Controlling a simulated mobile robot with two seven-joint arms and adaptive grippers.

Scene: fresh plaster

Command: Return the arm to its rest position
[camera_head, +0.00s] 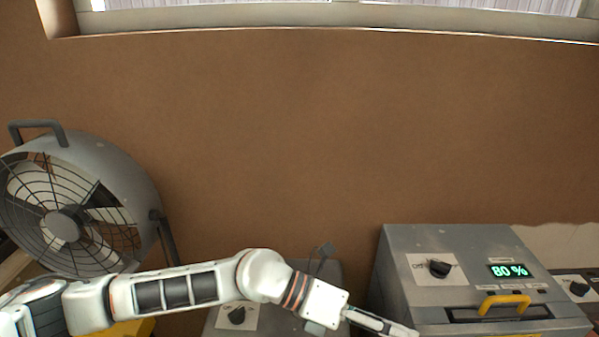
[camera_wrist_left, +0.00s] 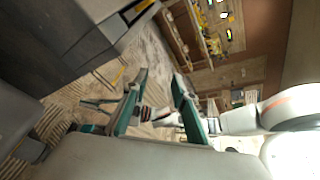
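My left arm (camera_head: 190,287) comes in from the left in the head view and stretches right across the front of the equipment. Its gripper (camera_head: 385,322) is at the lower edge, in front of the grey box with the display. In the left wrist view the two teal-edged fingers of the left gripper (camera_wrist_left: 160,76) stand apart with nothing held between them. Behind them, my white right arm (camera_wrist_left: 240,121) reaches in from the right. Its gripper (camera_wrist_left: 84,115) is partly hidden by a left finger, and its small fingers look spread and empty.
A caged grey fan (camera_head: 125,165) stands at left. The grey box (camera_head: 405,290) has a knob, a yellow handle (camera_head: 504,304) and a display reading 80 %. A lower grey unit (camera_head: 330,275) sits behind my arm. The brown wall (camera_head: 300,130) is bare. Shelving (camera_wrist_left: 200,40) shows in the wrist view.

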